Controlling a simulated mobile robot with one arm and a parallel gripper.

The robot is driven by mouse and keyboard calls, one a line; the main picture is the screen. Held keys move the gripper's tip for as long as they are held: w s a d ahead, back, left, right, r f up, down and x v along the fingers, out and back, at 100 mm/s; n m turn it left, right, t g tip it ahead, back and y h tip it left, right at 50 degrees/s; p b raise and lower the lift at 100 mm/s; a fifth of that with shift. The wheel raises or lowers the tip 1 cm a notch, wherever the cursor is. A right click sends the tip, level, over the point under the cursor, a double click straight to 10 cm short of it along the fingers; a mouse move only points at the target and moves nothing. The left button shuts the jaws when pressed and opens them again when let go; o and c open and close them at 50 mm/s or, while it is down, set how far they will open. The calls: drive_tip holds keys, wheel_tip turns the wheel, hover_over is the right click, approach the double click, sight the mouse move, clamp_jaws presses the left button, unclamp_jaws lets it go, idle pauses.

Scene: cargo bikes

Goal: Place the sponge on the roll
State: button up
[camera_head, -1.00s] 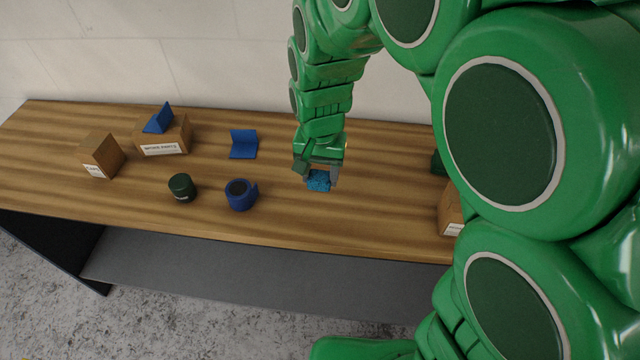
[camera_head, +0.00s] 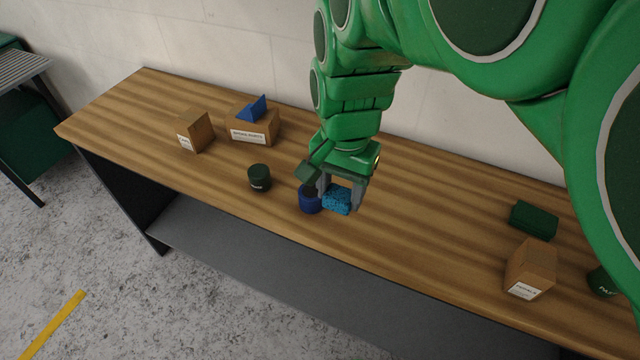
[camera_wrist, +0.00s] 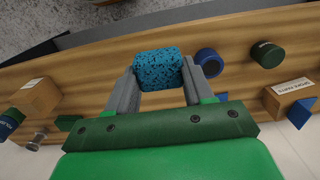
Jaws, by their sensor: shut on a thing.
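The sponge (camera_head: 337,201) is bright blue with dark speckles. My gripper (camera_head: 340,195) is shut on it, with one finger on each side. In the wrist view the sponge (camera_wrist: 158,70) sits between the two grey fingertips (camera_wrist: 165,80). The roll (camera_head: 309,203) is a dark blue ring of tape on the table, just left of the sponge in the head view and partly hidden by my gripper. In the wrist view the roll (camera_wrist: 208,62) lies right of the sponge, beside the right finger. The sponge is not over the roll in either view.
A dark green tin (camera_head: 259,177) stands left of the roll. Cardboard boxes (camera_head: 195,131) (camera_head: 253,124) stand farther left, one with a blue bracket (camera_head: 252,107) on top. A green box (camera_head: 533,219) and a carton (camera_head: 530,268) are at right. The wooden table (camera_head: 430,210) is clear between.

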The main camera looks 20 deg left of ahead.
drive_tip(key=shift+s+a+r+t, duration=0.2)
drive_tip(key=shift+s+r, duration=0.1)
drive_tip(key=shift+r, duration=0.15)
drive_tip(key=shift+s+a+r+t, duration=0.15)
drive_tip(key=shift+s+r, duration=0.1)
drive_tip(key=shift+r, duration=0.2)
drive_tip(key=shift+w+a, duration=0.15)
drive_tip(key=shift+a, duration=0.05)
drive_tip(key=w+a+f, duration=0.5)
drive_tip(key=w+a, duration=0.1)
hover_over(312, 190)
drive_tip(key=f, duration=0.2)
drive_tip(key=s+f, duration=0.1)
drive_tip(key=f, duration=0.1)
drive_tip(key=shift+d, duration=0.4)
drive_tip(key=shift+w+a+f, duration=0.5)
drive_tip(key=shift+w+f, duration=0.05)
drive_tip(key=shift+f, duration=1.7)
drive_tip(key=o, duration=1)
drive_tip(key=shift+f, duration=0.1)
